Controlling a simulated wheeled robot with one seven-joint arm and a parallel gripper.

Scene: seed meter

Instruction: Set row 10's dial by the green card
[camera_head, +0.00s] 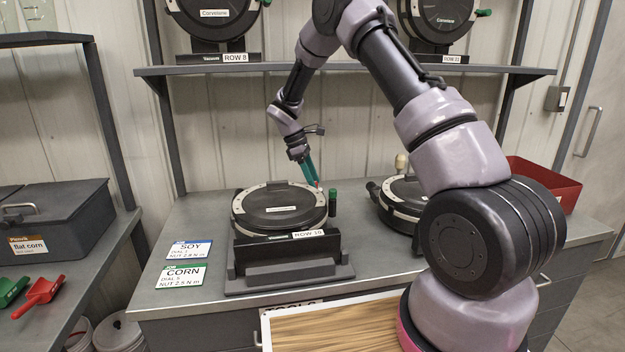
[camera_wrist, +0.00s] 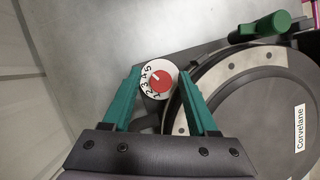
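The row 10 meter (camera_head: 250,213) is a round dark unit with a label, ROW 10 (camera_head: 308,234), on the bench. Its dial (camera_wrist: 161,83) is a red knob on a white numbered ring at the meter's edge. The knob's white mark points up-left, near the higher numbers; the exact number is too small to tell. My gripper (camera_head: 314,180) is at the meter's far right edge. In the wrist view my gripper (camera_wrist: 159,73) is open, its green fingers on either side of the dial, with no clear contact. The green card (camera_head: 182,276) reads CORN, dial 5, nut 2.5 N m.
A blue SOY card (camera_head: 190,249) lies behind the green card. A green-topped handle (camera_head: 332,200) stands at the meter's right; it also shows in the wrist view (camera_wrist: 270,25). Another meter (camera_head: 400,195) sits to the right, partly behind my arm. A red bin (camera_head: 545,183) is beyond it.

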